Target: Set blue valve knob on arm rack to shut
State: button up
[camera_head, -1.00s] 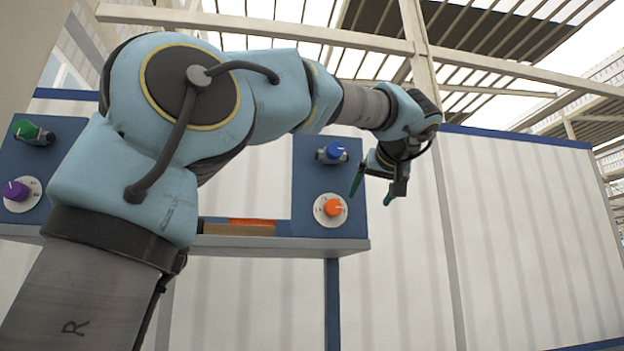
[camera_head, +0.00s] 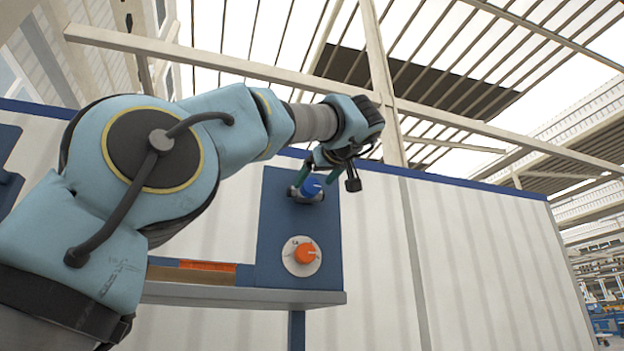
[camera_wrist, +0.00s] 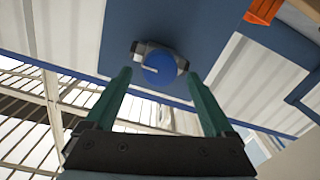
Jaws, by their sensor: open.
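The blue valve knob (camera_head: 311,186) sits on a grey valve body at the upper part of the blue rack panel (camera_head: 268,225). The wrist view shows the knob (camera_wrist: 159,69) face-on, with a pale mark line on its face. My gripper (camera_head: 317,175) is at the knob, its green fingers apart and empty. In the wrist view the gripper (camera_wrist: 158,76) has one fingertip on either side of the knob, with gaps. I cannot tell whether the tips reach past the knob's face.
An orange knob (camera_head: 305,253) on a white dial is lower on the same panel. A grey shelf (camera_head: 240,296) runs below, with an orange piece (camera_head: 207,266) behind it. A pale ribbed wall (camera_head: 470,260) stands behind. Space right of the panel is clear.

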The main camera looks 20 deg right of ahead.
aim_at(310, 188)
jog(key=shift+w+d+p, duration=0.15)
jog(key=shift+w+p, duration=0.2)
jog(key=shift+w, duration=0.95)
jog(key=shift+c, duration=0.2)
jog(key=c, duration=1.3)
